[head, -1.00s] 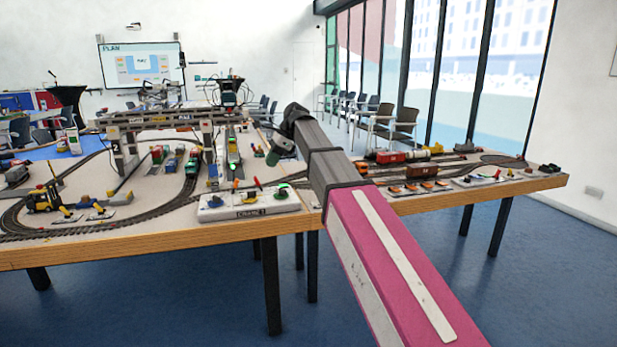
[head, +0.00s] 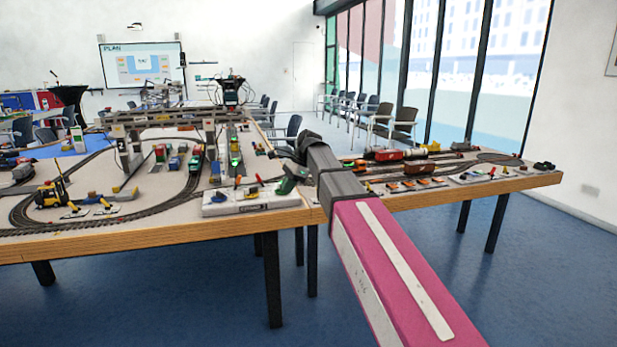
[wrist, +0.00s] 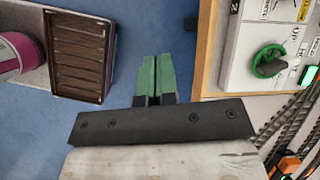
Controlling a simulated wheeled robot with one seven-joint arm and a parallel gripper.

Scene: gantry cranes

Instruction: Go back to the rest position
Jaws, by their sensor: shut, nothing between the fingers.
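A yellow forklift (head: 52,193) and curved track stand at the left. The gantry crane (head: 165,117) spans the trains behind. A red locomotive (head: 393,155) stands on the right of the table. The blue floor (head: 180,290) in front is clear.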

